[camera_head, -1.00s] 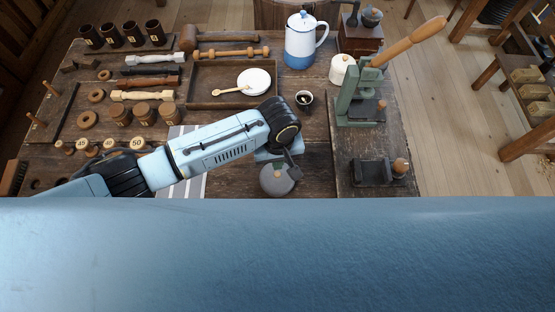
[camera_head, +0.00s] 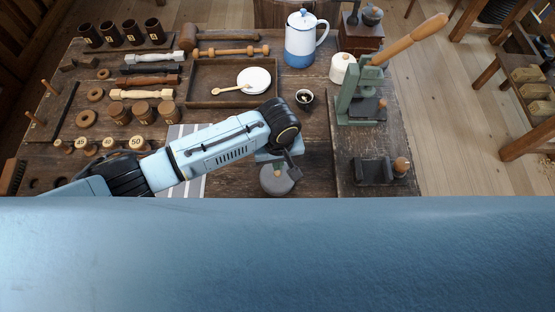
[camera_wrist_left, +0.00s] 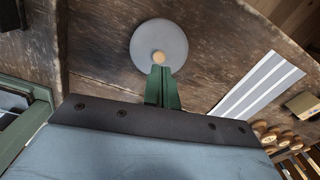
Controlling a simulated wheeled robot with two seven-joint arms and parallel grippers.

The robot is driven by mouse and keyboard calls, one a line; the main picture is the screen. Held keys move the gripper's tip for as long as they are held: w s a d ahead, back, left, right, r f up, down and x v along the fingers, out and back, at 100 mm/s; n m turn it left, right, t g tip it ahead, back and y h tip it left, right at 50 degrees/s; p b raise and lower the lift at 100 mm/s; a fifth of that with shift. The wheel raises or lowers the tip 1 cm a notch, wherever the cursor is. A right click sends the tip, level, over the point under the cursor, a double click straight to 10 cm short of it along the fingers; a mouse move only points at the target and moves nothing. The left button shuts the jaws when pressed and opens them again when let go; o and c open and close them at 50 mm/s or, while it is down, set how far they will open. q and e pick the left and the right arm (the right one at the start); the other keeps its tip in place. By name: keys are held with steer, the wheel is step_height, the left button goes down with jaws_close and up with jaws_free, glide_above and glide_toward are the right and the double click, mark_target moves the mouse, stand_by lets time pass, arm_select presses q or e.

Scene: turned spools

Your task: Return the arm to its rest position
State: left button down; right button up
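My left arm (camera_head: 222,148) reaches in from the left over the workbench, its wrist bent down near the middle of the front part. My left gripper (camera_head: 290,172) is small and partly hidden by the wrist in the head view. In the left wrist view its two green fingers (camera_wrist_left: 160,88) lie side by side, shut, with nothing visible between them. Their tips point at a grey round disc (camera_wrist_left: 172,34) with a wooden knob (camera_wrist_left: 158,57). The tips appear close to the knob; I cannot tell if they touch. My right gripper is not in view.
A green lever press (camera_head: 350,100) and a blue-white pot (camera_head: 300,45) stand to the right and back. A striped mat (camera_head: 190,188) lies under the forearm.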

arm_select(q)
steer(key=shift+f+b, duration=1.25)
steer(key=shift+f, duration=1.1)
step_height(320, 180, up, 7)
steer(key=p, duration=0.8)
stand_by(0.5)
